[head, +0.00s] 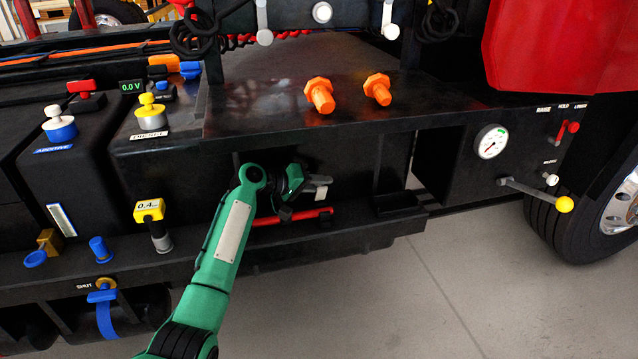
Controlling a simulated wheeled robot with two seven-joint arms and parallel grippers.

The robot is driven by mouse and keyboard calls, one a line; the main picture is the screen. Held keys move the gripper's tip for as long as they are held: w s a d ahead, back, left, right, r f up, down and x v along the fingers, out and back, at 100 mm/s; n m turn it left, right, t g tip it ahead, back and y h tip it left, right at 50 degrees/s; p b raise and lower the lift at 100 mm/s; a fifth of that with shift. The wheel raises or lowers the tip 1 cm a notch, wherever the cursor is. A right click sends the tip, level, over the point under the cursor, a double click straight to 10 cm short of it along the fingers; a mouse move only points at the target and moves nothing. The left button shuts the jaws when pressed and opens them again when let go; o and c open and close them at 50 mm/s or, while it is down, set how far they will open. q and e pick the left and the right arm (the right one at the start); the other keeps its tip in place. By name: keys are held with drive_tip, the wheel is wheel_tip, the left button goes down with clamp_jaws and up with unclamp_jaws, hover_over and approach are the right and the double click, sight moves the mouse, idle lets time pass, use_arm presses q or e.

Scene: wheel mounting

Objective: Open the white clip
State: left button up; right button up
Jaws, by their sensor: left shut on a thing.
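My left gripper (311,196) is at the end of the green arm, inside the recess under the black shelf. It is shut on a small pale piece, which looks like the white clip (321,191). Its dark fingers and the shadow hide most of the clip, so I cannot tell how far it is open. A red bar (292,217) lies just below the gripper, along the recess's lower ledge. My right gripper is not in view.
A gauge (491,141) and a yellow-knobbed lever (564,204) are at the right. Capped tanks stand at the left. The floor (400,300) in front is clear.

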use_arm(q)
drive_tip(key=o, duration=1)
drive_tip(key=p+v, duration=0.1)
drive_tip(key=v, duration=1.3)
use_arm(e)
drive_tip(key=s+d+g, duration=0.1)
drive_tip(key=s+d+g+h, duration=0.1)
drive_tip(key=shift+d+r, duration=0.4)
use_arm(q)
drive_tip(key=shift+w, duration=0.1)
